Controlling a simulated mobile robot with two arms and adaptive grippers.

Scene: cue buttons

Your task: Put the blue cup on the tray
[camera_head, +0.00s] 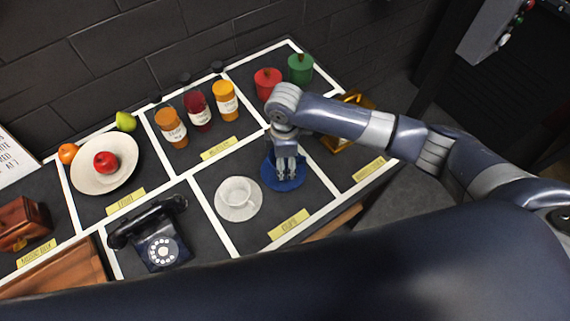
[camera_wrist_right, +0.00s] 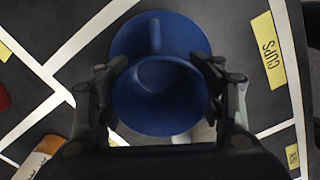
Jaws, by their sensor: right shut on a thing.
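My right gripper (camera_head: 287,172) points down over the blue saucer (camera_head: 296,184) in the cups section of the table. In the right wrist view its fingers are shut on the blue cup (camera_wrist_right: 160,98), one on each side. The cup is over the saucer, which also shows in this view (camera_wrist_right: 124,42); I cannot tell whether they touch. In the head view the gripper hides most of the cup. A brown wooden, tray-like surface (camera_head: 55,272) lies at the lower left, partly cut off. My left gripper is not in view.
Jars (camera_head: 198,111), a fruit plate (camera_head: 105,179), a red pot (camera_head: 267,82) and a green pot (camera_head: 300,68) stand behind.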

